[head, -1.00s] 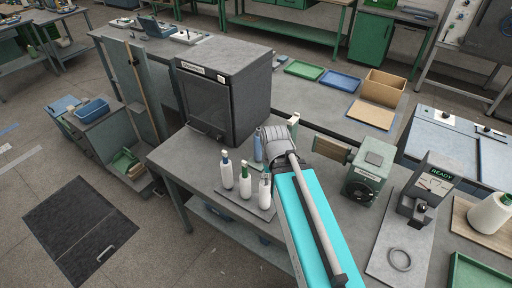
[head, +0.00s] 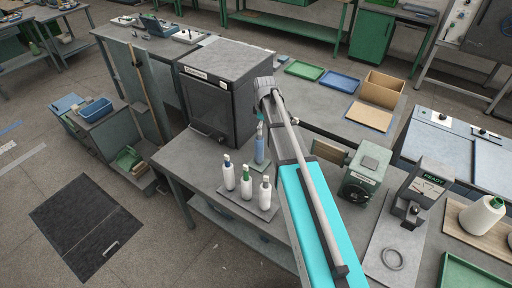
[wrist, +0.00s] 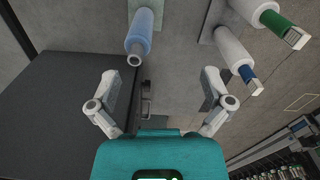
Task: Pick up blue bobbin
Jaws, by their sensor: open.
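The blue bobbin (head: 260,153) stands upright on the bench in the head view, beside the dark cabinet and close to the white bobbins. In the wrist view the blue bobbin (wrist: 142,30) is at the top, left of centre, its hollow end towards me. My gripper (wrist: 160,76) is open and empty, and the bobbin lies beyond its fingertips, apart from them. In the head view the arm covers most of my gripper. White bobbins (head: 246,184) stand in a row on a grey plate. Two show in the wrist view, with blue (wrist: 236,52) and green (wrist: 265,14) tops.
The dark cabinet (head: 218,105) stands close left of the blue bobbin and fills the wrist view's left side. A green machine (head: 362,178) and a device with a READY display (head: 425,185) stand to the right. The bench's front left is clear.

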